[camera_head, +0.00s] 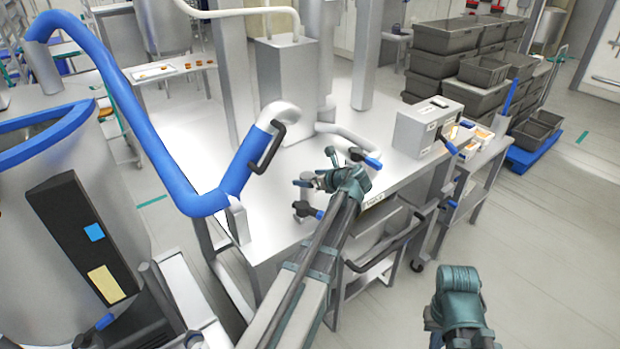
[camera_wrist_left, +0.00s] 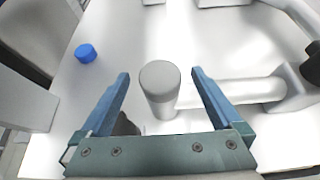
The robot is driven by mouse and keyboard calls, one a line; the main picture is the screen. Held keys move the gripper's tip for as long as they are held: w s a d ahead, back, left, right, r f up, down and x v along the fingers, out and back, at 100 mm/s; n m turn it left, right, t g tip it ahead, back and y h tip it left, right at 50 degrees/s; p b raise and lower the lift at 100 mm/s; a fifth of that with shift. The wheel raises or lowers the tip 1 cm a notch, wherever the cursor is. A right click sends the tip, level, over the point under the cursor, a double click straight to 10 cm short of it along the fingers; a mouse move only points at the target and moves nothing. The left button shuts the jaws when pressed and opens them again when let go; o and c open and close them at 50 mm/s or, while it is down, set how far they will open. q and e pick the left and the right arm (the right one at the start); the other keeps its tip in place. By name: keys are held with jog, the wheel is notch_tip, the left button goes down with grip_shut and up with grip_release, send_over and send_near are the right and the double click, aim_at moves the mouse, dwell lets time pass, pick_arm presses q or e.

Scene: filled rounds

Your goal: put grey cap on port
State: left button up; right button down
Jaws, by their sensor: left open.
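My left gripper (camera_head: 316,170) is over the steel worktop, and its two blue-grey fingers are open in the left wrist view (camera_wrist_left: 160,108). A round grey cap-like top (camera_wrist_left: 160,76) stands upright between the fingers, with visible gaps on both sides. A lighter cylindrical stub (camera_wrist_left: 164,112) shows below it; I cannot tell whether this is the port or part of the same piece. A grey upright stub (camera_head: 307,188) also shows beside the gripper in the head view. My right wrist (camera_head: 460,298) is at the lower right; its fingertips are not clearly visible.
A small blue cap (camera_wrist_left: 86,53) lies on the worktop left of the fingers. A grey horizontal pipe (camera_wrist_left: 235,91) runs to the right. A large blue-sleeved pipe (camera_head: 135,110) arches left of my arm. A grey box (camera_head: 420,128) stands at the worktop's right end.

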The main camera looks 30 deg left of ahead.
pick_arm(q)
jog(key=p+v, duration=0.6)
jog(key=v, duration=0.7)
jog(key=shift+s+d+r, duration=0.2)
jog(key=shift+d, duration=0.1)
jog(key=shift+f, duration=0.1)
jog(key=s+d+f+n+g+h+b, duration=0.4)
jog(key=s+d+f+n+h+b, duration=0.6)
jog(key=s+d+f+n+b, duration=0.4)
jog(key=s+d+f+n, duration=0.4)
jog(key=s+d+f, duration=0.4)
jog(key=d+f, duration=0.2)
jog(key=shift+s+d+f+n+g, duration=0.15)
jog(key=shift+d+f+n+g, duration=0.2)
jog(key=shift+f, duration=0.4)
